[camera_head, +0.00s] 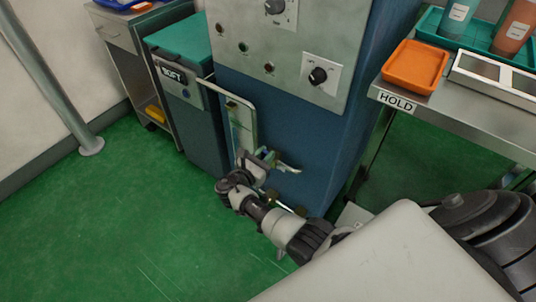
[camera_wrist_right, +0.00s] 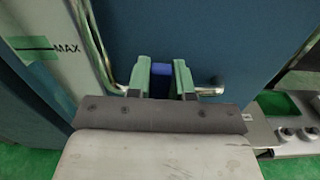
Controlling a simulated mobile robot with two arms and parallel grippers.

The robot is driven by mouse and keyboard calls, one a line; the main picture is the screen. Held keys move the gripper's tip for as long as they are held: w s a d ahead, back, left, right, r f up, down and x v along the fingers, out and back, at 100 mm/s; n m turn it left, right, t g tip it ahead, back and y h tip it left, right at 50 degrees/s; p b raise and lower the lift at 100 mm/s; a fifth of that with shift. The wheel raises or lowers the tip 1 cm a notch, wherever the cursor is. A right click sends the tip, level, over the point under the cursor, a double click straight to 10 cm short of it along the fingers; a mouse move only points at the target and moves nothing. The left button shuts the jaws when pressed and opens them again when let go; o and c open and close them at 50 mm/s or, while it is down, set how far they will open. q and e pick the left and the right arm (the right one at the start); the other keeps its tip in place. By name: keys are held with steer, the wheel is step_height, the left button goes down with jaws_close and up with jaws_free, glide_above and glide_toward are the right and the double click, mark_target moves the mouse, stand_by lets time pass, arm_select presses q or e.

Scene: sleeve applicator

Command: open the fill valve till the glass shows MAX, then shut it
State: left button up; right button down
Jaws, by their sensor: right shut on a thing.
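My right gripper (camera_head: 262,159) is at the front of the blue machine, low down beside a pale gauge panel (camera_head: 243,128). In the right wrist view its two green fingers (camera_wrist_right: 161,82) are shut on a small blue piece, the fill valve handle (camera_wrist_right: 161,68). A metal lever-like part (camera_wrist_right: 210,91) sticks out to the right of the fingers. The gauge plate (camera_wrist_right: 68,70) carries a MAX mark (camera_wrist_right: 66,49) with a black line on a green band. The liquid level in the glass cannot be made out. My left gripper is out of view.
A control panel with knobs (camera_head: 318,75) is above. A grey bin (camera_head: 190,110) with a teal lid stands left of the machine. At right, a steel table marked HOLD (camera_head: 396,101) bears an orange tray (camera_head: 414,67). Green floor at left is clear.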

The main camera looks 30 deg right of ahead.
steer(key=shift+w+a+n, duration=0.15)
steer(key=shift+n, duration=0.25)
steer(key=c, duration=1)
jaws_free()
steer(key=p+v, duration=0.1)
steer(key=v, duration=0.9)
steer(key=shift+a, duration=0.4)
